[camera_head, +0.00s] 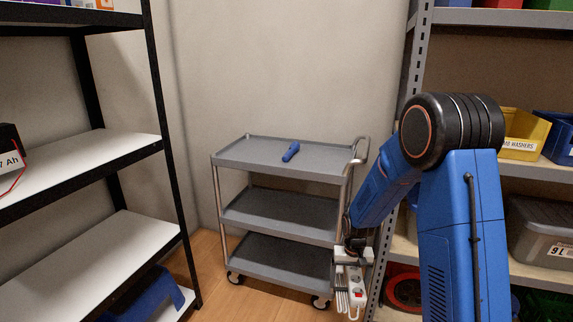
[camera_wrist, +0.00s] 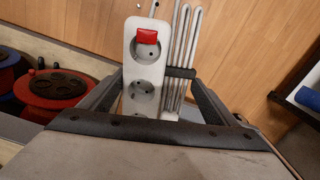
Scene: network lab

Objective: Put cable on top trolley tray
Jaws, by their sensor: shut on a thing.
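My gripper (camera_head: 353,247) is shut on the cable (camera_head: 355,285), a white socket strip with a red switch and a folded grey lead, which hangs down from it. In the wrist view the gripper (camera_wrist: 155,85) has its fingers on either side of the cable (camera_wrist: 146,62). The grey trolley has three trays. Its top tray (camera_head: 250,150) carries a small blue tool. The cable hangs near the trolley's right front, lower in the picture than the top tray. Part of the trolley's right side is hidden by my arm.
The blue tool (camera_head: 291,151) lies mid-tray, with bare tray to its left and right. A black rack (camera_head: 165,150) with white shelves stands left. A grey rack (camera_head: 416,60) with bins stands right.

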